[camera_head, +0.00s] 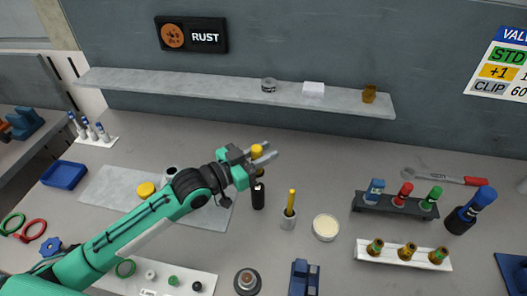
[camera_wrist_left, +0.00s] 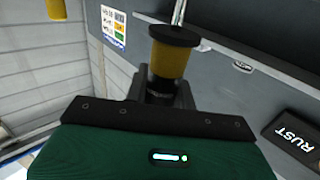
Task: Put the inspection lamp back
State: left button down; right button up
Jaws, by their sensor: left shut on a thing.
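My left gripper (camera_head: 264,156) is shut on a yellow piece (camera_head: 257,150), which I take for the inspection lamp, above the bench. In the left wrist view the held lamp (camera_wrist_left: 166,60) is a yellow cylinder with a wide black disc at its upper end and a dark part between the fingers. A black upright piece (camera_head: 258,196) shows just below the gripper in the head view; I cannot tell whether it is part of the lamp or stands apart. My right gripper is not in view.
A wall shelf (camera_head: 180,86) holds a few small items behind the gripper. A dark rack (camera_head: 394,206) of coloured bottles is farther right. Grey mat (camera_head: 112,192) lies left.

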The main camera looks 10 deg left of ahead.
pick_arm(q)
jog(key=shift+f+b, duration=2.05)
jog(key=shift+f, duration=1.15)
jog(key=c, duration=1.1)
grip_release()
jog(key=shift+r, duration=0.15)
notch_tip(320, 180, up, 6)
jog(key=p, duration=0.6)
send_over(263, 170)
jog(key=shift+w, duration=0.3)
